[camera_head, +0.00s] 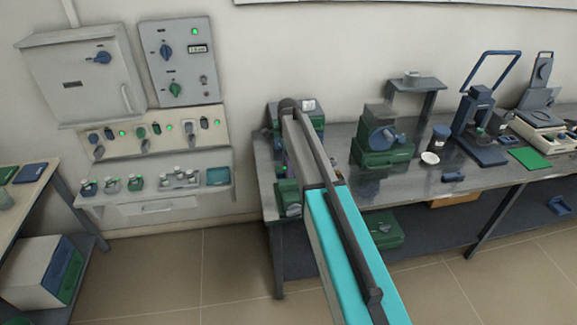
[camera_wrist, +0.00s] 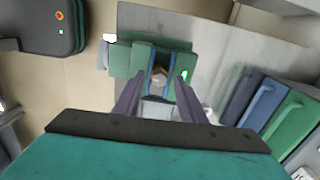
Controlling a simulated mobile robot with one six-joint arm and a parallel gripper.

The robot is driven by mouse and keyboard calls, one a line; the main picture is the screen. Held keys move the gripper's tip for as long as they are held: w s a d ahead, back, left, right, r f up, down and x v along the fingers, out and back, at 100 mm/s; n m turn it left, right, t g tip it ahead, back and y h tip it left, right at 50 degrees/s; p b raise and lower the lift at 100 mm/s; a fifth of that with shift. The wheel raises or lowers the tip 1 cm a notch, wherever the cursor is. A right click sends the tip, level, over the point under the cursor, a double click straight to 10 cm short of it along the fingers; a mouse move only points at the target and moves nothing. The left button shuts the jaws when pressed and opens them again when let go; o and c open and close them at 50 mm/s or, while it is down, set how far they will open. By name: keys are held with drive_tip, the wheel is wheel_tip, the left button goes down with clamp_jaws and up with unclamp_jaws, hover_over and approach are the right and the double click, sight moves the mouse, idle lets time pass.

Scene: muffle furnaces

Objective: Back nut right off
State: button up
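In the wrist view a small green fixture (camera_wrist: 122,62) with blue uprights stands on a grey surface. My gripper (camera_wrist: 159,84) is open. Its two fingers are apart, one on each side of that part, and I cannot tell whether they touch anything. In the head view my arm reaches to the left end of the bench and hides my gripper and the nut. Green equipment (camera_head: 288,197) shows beside the arm there.
The grey bench (camera_head: 345,196) carries a green machine (camera_head: 384,140) and a blue press (camera_head: 477,120). A wall panel (camera_head: 180,62) with knobs hangs left. Blue and green cases (camera_wrist: 265,105) lie at the right of the wrist view, a dark rounded unit (camera_wrist: 45,22) at upper left.

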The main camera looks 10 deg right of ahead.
drive_tip(key=shift+f, duration=0.6)
clamp_jaws()
